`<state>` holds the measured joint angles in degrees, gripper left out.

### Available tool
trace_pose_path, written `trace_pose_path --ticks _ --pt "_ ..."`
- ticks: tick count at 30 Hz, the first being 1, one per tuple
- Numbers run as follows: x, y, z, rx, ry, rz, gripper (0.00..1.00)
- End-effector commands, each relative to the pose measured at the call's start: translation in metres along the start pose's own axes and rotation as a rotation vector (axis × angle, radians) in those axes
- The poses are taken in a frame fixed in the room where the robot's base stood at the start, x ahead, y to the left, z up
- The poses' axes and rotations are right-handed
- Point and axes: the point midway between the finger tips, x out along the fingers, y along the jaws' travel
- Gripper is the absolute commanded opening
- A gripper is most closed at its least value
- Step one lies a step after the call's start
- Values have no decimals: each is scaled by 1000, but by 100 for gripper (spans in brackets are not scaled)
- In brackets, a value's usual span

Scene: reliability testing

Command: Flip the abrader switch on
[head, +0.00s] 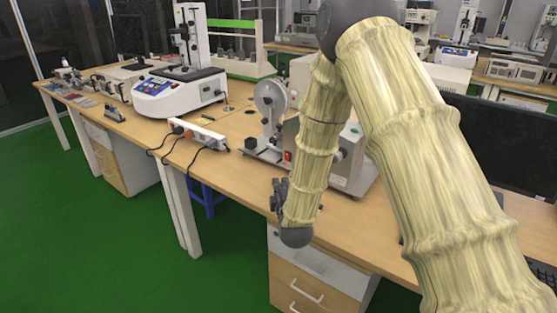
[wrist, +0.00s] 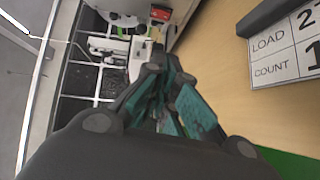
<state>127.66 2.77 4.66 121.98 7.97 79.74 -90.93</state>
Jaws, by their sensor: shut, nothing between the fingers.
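The abrader (head: 345,172) is a light grey box on the bench, with a round wheel (head: 271,98) on a stand at its left. My arm crosses in front and hides much of it. A small red part that looks like its switch (head: 288,155) shows at the box's left edge; on or off cannot be told. My gripper (head: 279,190) is at the bench's front edge, in front of and below the red part, apart from it. In the wrist view, its teal-padded fingers (wrist: 163,88) are together and empty. A red part (wrist: 160,14) shows beyond them at the top.
A power strip (head: 198,133) with cables lies left of the abrader. A white tester (head: 180,92) stands further left. A dark monitor (head: 485,135) is at the right. A LOAD/COUNT label (wrist: 285,45) shows in the wrist view. A drawer unit (head: 312,275) stands below the bench.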

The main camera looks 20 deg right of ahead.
Motion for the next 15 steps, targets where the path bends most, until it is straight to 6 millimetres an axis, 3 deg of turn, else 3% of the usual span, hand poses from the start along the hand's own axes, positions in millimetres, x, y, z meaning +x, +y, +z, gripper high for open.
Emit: trace_pose_path --ticks 15 --pt "4 2 3 -4 -4 6 0"
